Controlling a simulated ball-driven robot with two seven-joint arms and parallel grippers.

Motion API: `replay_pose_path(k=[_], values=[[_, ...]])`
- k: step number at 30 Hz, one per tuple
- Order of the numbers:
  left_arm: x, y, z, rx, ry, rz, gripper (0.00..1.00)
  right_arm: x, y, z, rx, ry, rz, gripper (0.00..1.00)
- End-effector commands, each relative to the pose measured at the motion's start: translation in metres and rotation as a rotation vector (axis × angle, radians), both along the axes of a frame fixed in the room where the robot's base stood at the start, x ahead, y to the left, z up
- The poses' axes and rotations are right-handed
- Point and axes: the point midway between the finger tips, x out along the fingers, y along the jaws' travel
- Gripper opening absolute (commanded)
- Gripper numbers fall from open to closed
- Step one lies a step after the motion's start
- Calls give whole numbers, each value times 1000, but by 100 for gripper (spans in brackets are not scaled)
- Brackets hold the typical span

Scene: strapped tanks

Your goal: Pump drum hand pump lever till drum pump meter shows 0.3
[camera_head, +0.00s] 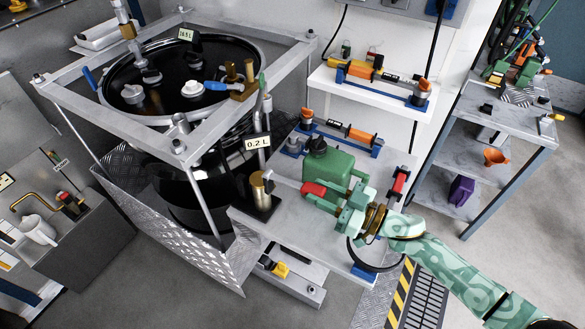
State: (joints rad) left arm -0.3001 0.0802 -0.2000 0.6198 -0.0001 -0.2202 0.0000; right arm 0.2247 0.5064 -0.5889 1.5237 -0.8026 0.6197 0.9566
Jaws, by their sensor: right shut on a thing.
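The drum hand pump (262,188) stands at the left of the grey bench, a brass body on a dark base. Its lever (288,182) sticks out to the right and ends in a red grip (313,189). My right gripper (322,192), pale green, is shut on the red grip, and its fingers hide part of it. The drum pump meter (257,142) is a small pale display above the pump and reads 0.2 L. My left gripper is not in view.
A green canister (330,163) stands right behind my right gripper. A large black drum (125,70) sits in a metal frame (295,60) at the left, with a display (186,35) on top. A side table (535,122) stands at the right.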

Motion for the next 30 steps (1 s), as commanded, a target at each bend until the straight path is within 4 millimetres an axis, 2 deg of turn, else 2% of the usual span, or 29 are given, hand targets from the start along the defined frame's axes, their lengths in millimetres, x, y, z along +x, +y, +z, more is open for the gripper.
replay_pose_path(k=[1, 11, 26, 27, 30], values=[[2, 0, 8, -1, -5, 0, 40, 1, 2, 12, 6, -5, 1, 0], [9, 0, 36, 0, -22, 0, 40, 7, 10, 43, 12, -9, 2, 0], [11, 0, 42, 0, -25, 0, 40, 9, 12, 49, 13, -9, 2, 0], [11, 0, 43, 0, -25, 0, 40, 10, 13, 51, 13, -9, 2, 33], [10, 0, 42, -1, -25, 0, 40, 9, 13, 48, 12, -8, 2, 56]])
